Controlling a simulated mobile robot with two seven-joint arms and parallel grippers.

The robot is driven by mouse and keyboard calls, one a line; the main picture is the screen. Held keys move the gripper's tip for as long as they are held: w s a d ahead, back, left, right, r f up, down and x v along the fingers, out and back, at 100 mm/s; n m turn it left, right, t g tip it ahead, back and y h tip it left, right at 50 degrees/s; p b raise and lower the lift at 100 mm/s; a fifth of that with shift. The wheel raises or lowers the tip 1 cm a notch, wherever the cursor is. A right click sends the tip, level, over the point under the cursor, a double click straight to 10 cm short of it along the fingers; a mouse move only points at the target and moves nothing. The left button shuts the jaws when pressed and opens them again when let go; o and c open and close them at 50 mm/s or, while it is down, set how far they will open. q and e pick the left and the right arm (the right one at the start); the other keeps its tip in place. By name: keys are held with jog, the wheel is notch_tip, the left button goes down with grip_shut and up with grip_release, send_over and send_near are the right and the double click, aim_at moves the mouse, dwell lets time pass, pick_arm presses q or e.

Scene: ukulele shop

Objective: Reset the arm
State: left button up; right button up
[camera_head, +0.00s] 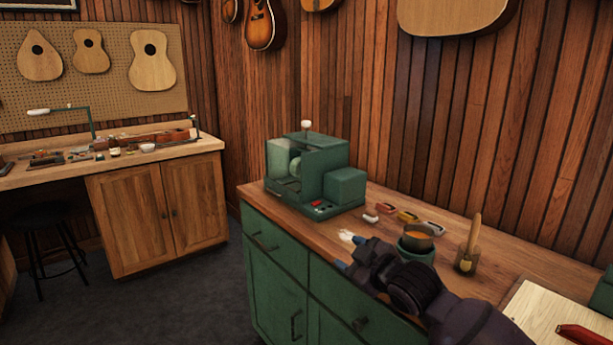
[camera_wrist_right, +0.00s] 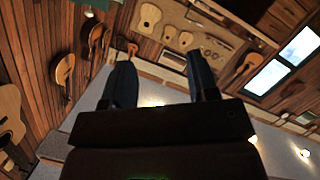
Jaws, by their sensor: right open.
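My right arm comes in from the lower right in the head view. My left gripper is in neither view.
A green machine (camera_head: 318,172) stands at the back of the cabinet top. Several small coloured items (camera_head: 408,216) and a brush in a holder (camera_head: 467,255) are near the pot. A light board (camera_head: 550,315) lies at right. A workbench (camera_head: 150,170) stands at left; floor between is clear.

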jog(key=s+d+f+m+g+h, duration=0.1)
jog(key=s+d+f+m, duration=0.3)
jog(key=s+f, duration=0.6)
jog(key=s+d+f+m+h, duration=0.4)
jog(key=s+d+f, duration=0.3)
jog(key=s+f, duration=0.3)
jog(key=s+d+f+m+g+h, duration=0.1)
jog(key=s+d+f, duration=0.5)
jog(key=s, duration=1.1)
notch_tip(320, 180, down, 4)
jog(key=m+h, duration=0.1)
jog(key=m, duration=0.1)
jog(key=shift+d+m+g+h, duration=0.3)
jog(key=shift+d+m+h, duration=0.05)
jog(key=shift+m+h, duration=0.05)
jog(key=shift+f, duration=0.1)
